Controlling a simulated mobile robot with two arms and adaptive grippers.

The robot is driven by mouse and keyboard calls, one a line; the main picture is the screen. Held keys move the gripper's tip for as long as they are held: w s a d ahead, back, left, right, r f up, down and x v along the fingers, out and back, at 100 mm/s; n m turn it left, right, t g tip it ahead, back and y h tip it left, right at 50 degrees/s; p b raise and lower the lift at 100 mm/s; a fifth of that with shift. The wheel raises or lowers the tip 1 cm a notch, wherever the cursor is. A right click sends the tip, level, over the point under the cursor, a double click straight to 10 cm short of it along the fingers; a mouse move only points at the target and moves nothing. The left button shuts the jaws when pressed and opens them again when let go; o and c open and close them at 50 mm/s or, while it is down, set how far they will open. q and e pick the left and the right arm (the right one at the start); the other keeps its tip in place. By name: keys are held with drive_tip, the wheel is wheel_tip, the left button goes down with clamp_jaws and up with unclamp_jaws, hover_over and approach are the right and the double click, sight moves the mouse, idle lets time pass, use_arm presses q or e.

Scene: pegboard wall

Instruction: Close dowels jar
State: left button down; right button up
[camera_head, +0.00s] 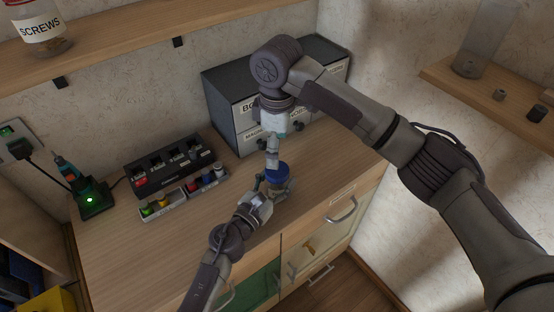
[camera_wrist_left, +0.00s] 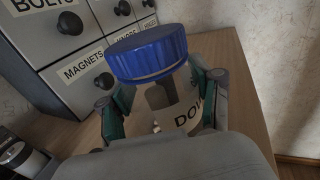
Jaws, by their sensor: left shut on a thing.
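The dowels jar (camera_wrist_left: 188,122) is clear with a pale label reading "DO…", the rest hidden. It stands near the front of the wooden counter. A blue lid (camera_wrist_left: 148,52) is over its mouth and looks slightly tilted; whether it is fully seated I cannot tell. The lid also shows in the head view (camera_head: 277,172). My left gripper (camera_head: 262,190) is shut around the jar body, its fingers on both sides below the lid. My right gripper (camera_head: 272,155) points down just above or at the lid; its fingers are too small to read, and contact is unclear.
A grey drawer cabinet (camera_head: 226,100) stands behind the jar. A black rack (camera_head: 165,165) and small bins with coloured items (camera_head: 180,203) lie to the left, beside a green-lit charger (camera_head: 92,197). Drawers with handles (camera_head: 342,210) are below the counter front. A shelf (camera_head: 490,88) is at upper right.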

wheel_tip(320, 180, up, 5)
idle(0.3)
use_arm(q)
drive_tip(key=shift+c, duration=0.7)
unclamp_jaws()
drive_tip(key=v, duration=1.2)
drive_tip(key=shift+s, duration=0.1)
